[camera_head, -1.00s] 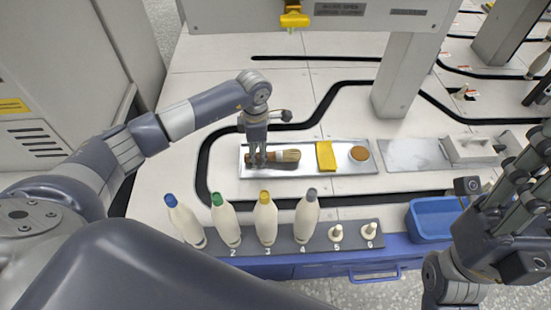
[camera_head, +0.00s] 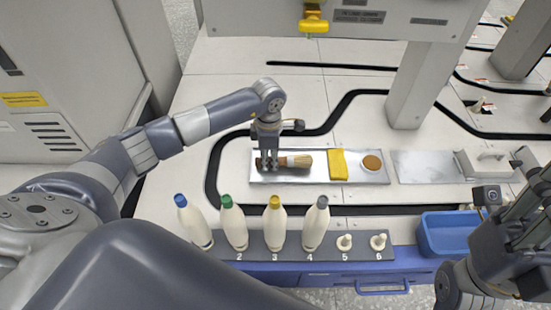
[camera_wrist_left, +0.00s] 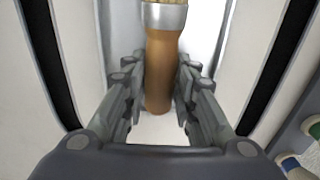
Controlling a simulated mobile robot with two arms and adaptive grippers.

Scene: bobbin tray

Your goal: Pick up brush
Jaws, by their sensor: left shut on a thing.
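The brush (camera_head: 298,161) lies on the metal tray (camera_head: 318,178), its tan bristles pointing right in the head view. Its wooden handle and silver ferrule show in the left wrist view (camera_wrist_left: 158,70). My left gripper (camera_head: 267,165) points down over the handle, with its fingers on both sides of it, and is shut on the handle. In the left wrist view the fingers (camera_wrist_left: 158,95) flank the handle. The fingers hide part of the handle in the head view. My right gripper (camera_head: 515,225) is at the lower right, partly cut off by the frame edge.
A yellow cloth (camera_head: 338,165) and a round brown item (camera_head: 372,163) lie on the same tray. Several bobbins (camera_head: 233,225) stand in a numbered rack (camera_head: 262,246) in front. A blue bin (camera_head: 447,235) is at the right. A grey pillar (camera_head: 410,90) stands behind.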

